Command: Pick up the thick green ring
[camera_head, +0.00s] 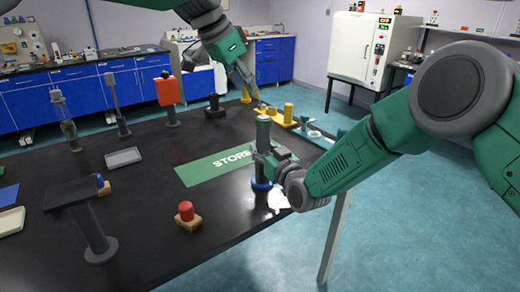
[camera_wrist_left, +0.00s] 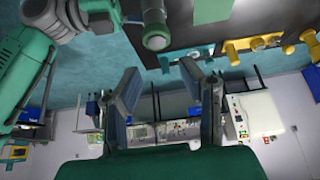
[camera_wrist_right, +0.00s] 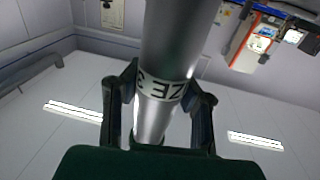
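A green band (camera_head: 263,120), which may be the thick green ring, surrounds the top of an upright grey post (camera_head: 263,142). Its ring shape is hard to make out. The post also shows in the left wrist view (camera_wrist_left: 155,38), and in the right wrist view it is a metallic cylinder (camera_wrist_right: 165,55) with a white lettered label. My right gripper (camera_head: 262,155) is shut around the post below the green band, with one finger on each side. My left gripper (camera_head: 254,98) is open and empty, above and behind the post top; its spread fingers (camera_wrist_left: 165,95) show in the left wrist view.
The post has a blue base (camera_head: 261,184) beside the green STORE mat (camera_head: 205,168). Yellow and teal fixtures (camera_head: 288,114) stand behind it. A red knob on a wooden block (camera_head: 187,214) and a dark stand (camera_head: 95,230) are nearer. The table front is largely clear.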

